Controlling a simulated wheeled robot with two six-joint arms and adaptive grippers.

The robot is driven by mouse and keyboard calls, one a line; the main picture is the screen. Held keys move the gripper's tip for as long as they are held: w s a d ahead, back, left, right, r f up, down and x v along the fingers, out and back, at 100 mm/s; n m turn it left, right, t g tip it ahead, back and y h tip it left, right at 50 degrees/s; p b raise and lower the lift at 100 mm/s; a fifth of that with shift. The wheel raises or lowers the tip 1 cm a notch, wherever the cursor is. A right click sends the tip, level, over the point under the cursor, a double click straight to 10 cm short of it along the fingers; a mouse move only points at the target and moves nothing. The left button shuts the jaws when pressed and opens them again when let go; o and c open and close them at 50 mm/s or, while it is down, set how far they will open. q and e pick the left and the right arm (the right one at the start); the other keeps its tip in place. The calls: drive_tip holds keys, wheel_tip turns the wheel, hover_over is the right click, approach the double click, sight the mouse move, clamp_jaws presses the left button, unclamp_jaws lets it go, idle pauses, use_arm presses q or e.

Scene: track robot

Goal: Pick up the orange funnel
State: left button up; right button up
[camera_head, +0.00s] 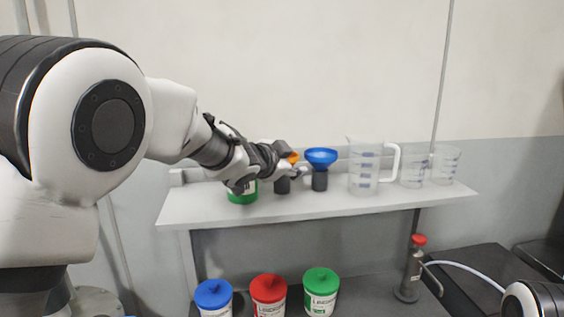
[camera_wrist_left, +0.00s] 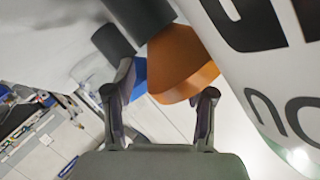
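The orange funnel (camera_head: 293,157) sits on a dark cylindrical holder (camera_head: 282,186) on the white shelf, mostly hidden behind my left gripper in the head view. In the left wrist view the orange funnel (camera_wrist_left: 181,62) shows large, just past the fingertips. My left gripper (camera_wrist_left: 167,80) is open, with one finger on each side of the funnel's lower part in that picture; I cannot tell whether they touch it. In the head view my left gripper (camera_head: 291,170) reaches in from the left at the funnel. My right gripper is not in view.
A blue funnel (camera_head: 320,156) on a dark holder stands right beside it. A green-and-white tub (camera_head: 242,196) is under my left wrist. Clear measuring jugs (camera_head: 364,170) stand farther right on the shelf (camera_head: 335,206). Lidded tubs (camera_head: 268,290) stand below.

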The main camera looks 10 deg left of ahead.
use_arm(q)
drive_tip(key=shift+s+r, duration=0.1)
drive_tip(key=shift+s, duration=0.1)
drive_tip(key=c, duration=0.5)
drive_tip(key=shift+a, duration=0.1)
clamp_jaws()
